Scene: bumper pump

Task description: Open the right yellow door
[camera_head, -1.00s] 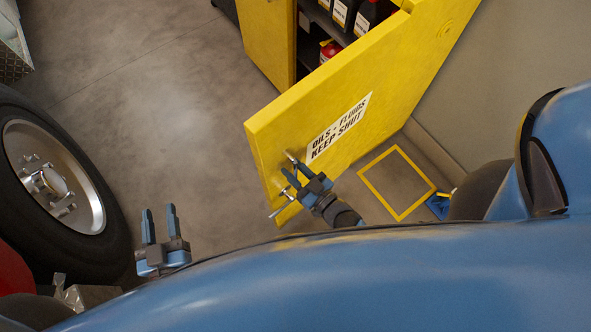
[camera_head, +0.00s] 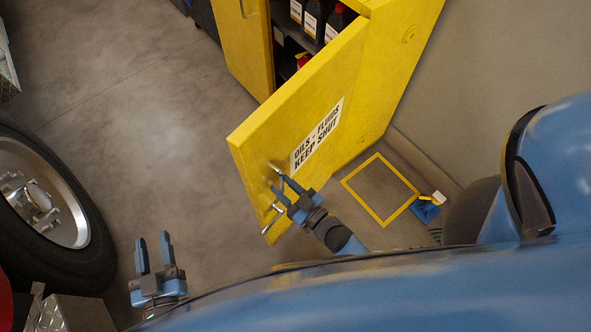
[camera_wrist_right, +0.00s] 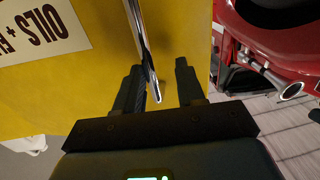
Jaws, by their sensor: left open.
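The right yellow door (camera_head: 250,140), with a white "OILS - FLUIDS KEEP SHUT" label (camera_head: 318,135), stands ajar, swung out from its cabinet. It also fills the left of the right wrist view (camera_wrist_right: 95,75). Its metal handle (camera_wrist_right: 138,40) runs down between my right gripper's fingers, closer to the left finger. My right gripper (camera_head: 283,187) is at the door's free edge. Its fingers (camera_wrist_right: 160,88) are apart, and I cannot tell whether they touch the handle. My left gripper (camera_head: 153,255) is open and empty, low on the left, away from the door.
The other yellow door (camera_head: 247,45) is at the top. Dark bottles (camera_head: 312,20) stand on the shelf behind the open gap. A wheel (camera_head: 45,205) is at left. A yellow floor square (camera_head: 358,202) lies by the wall. Grey floor (camera_head: 150,120) left of the door is clear.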

